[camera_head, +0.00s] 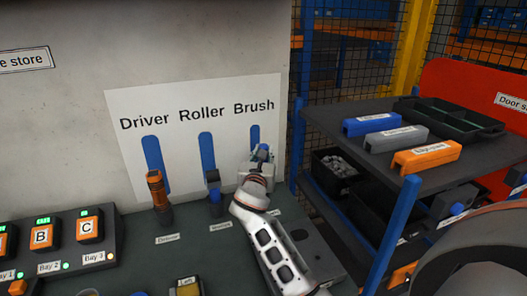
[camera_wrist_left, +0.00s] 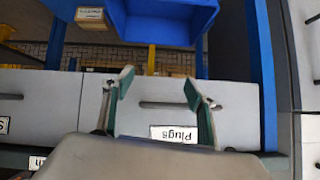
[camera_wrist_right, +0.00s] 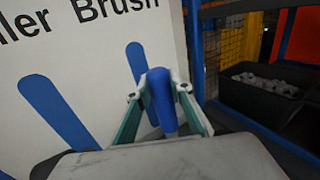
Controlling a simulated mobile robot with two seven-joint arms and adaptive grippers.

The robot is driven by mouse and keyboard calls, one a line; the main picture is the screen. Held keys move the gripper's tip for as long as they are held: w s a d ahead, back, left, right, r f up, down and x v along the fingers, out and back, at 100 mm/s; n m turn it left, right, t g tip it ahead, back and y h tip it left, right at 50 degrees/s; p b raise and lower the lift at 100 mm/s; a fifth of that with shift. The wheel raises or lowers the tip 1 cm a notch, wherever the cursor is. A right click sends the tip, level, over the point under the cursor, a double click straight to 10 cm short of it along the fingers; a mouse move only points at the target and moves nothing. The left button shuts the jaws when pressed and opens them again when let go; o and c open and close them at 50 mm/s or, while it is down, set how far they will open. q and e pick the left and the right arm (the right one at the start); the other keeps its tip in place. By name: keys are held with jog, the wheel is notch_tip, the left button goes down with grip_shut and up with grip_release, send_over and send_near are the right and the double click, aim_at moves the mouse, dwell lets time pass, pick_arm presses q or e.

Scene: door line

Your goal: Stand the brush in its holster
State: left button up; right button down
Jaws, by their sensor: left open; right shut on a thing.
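My right gripper (camera_head: 259,160) is shut on the brush (camera_wrist_right: 161,100), whose blue handle stands up between the fingers in the right wrist view. In the head view only a little of the blue handle shows above the fingers. They are at the foot of the blue shape under the word Brush on the panel (camera_head: 232,108). The brush's lower end and its holster are hidden behind my gripper and wrist, so I cannot tell whether the brush is seated. My left gripper (camera_wrist_left: 158,88) is open and empty, in front of grey drawers, one labelled Plugs.
A dark rack (camera_head: 335,121) with blue, grey and orange boxes stands at right. A console (camera_head: 60,255) with orange buttons is at left.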

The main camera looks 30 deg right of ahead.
jog(key=shift+f+b, duration=0.5)
jog(key=shift+f, duration=0.65)
jog(key=shift+f+b, duration=0.65)
jog(key=shift+f, duration=0.55)
jog(key=shift+f+b, duration=0.55)
jog(key=shift+f, duration=0.5)
jog(key=c, duration=1.8)
grip_release()
jog(key=shift+c, duration=0.2)
jog(key=shift+o, duration=0.6)
jog(key=shift+s+a, duration=0.1)
